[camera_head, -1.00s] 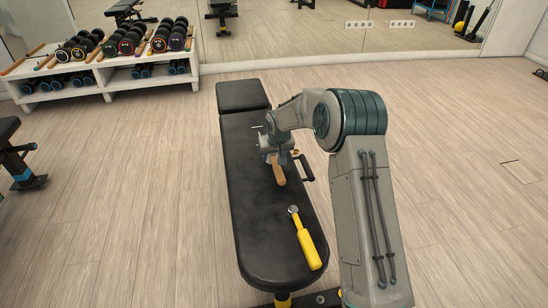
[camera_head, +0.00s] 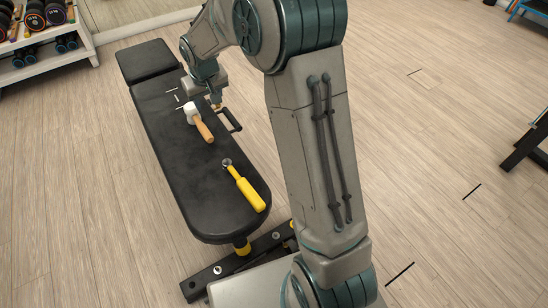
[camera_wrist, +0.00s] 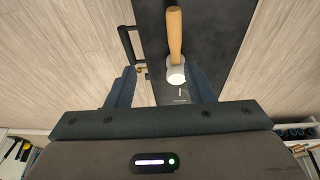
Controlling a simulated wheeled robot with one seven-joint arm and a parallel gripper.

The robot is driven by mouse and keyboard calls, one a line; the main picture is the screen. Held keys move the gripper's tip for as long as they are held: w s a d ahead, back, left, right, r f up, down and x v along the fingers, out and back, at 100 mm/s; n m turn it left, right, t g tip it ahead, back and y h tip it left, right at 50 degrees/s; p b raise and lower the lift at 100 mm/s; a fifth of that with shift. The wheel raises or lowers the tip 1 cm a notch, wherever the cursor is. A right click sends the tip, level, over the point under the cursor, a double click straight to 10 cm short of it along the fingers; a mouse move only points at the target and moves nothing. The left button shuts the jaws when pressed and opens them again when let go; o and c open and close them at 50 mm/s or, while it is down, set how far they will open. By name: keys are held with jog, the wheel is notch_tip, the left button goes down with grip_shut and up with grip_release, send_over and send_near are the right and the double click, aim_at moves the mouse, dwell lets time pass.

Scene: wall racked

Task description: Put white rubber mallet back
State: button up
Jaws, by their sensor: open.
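The white rubber mallet, with a white head (camera_head: 192,112) and wooden handle (camera_head: 204,129), lies on the black bench pad (camera_head: 185,170). In the wrist view its head (camera_wrist: 176,75) shows between the fingers, closer to the right finger, and its handle (camera_wrist: 174,32) points away. My gripper (camera_wrist: 160,72) is open and empty. In the head view my gripper (camera_head: 213,103) is just behind and right of the mallet head; its fingertips are small there. The gap between fingers and mallet is hard to judge.
A yellow-handled ratchet tool (camera_head: 246,190) lies on the near end of the pad. A black handle bar (camera_head: 230,120) sticks out from the bench's right side. A dumbbell rack (camera_head: 40,62) stands at the upper left. The floor on the right is mostly clear.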

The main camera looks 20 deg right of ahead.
jog(key=s+d+r+m+g, duration=0.1)
jog(key=s+d+r, duration=0.15)
jog(key=s, duration=0.85)
jog(key=s+d+r+g, duration=0.1)
jog(key=s+d, duration=0.3)
jog(key=s, duration=0.6)
jog(key=s+d+r+m+g, duration=0.1)
jog(key=s+d, duration=0.2)
jog(key=s, duration=0.8)
notch_tip(320, 180, up, 31)
jog(key=t+p, duration=0.2)
jog(key=p, duration=2.5)
jog(key=shift+w+d+m+p, duration=0.15)
jog(key=shift+m+p, duration=0.15)
jog(key=shift+p, duration=0.05)
jog(key=shift+f, duration=0.15)
jog(key=shift+c, duration=1.3)
